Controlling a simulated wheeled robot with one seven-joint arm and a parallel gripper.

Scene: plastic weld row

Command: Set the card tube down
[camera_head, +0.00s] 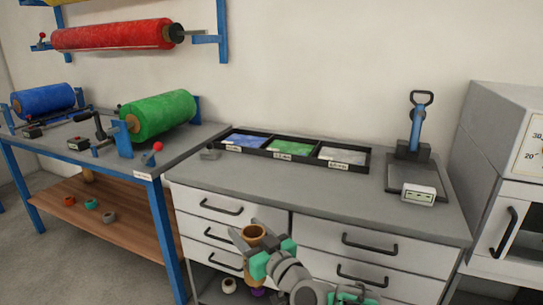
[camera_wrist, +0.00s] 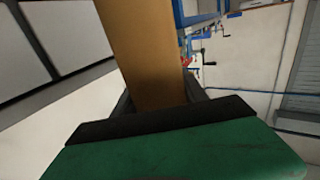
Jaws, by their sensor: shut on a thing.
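The card tube (camera_head: 254,231) is a brown hollow cylinder. My gripper (camera_head: 254,250) is shut on it and holds it in front of the drawers of the grey cabinet. In the head view its open top end shows, and my gripper hides part of its lower length. In the wrist view the tube (camera_wrist: 143,50) stretches away from the dark jaw pad (camera_wrist: 160,118). The tube looks clear of the cabinet front, though the exact gap cannot be told.
The grey cabinet top (camera_head: 290,190) has free room in its middle. A black three-part tray (camera_head: 262,152) lies along its back, and a blue-handled press (camera_head: 414,140) stands right. At left is a blue-framed bench with a green roll (camera_head: 160,115) and a wooden lower shelf (camera_head: 110,220).

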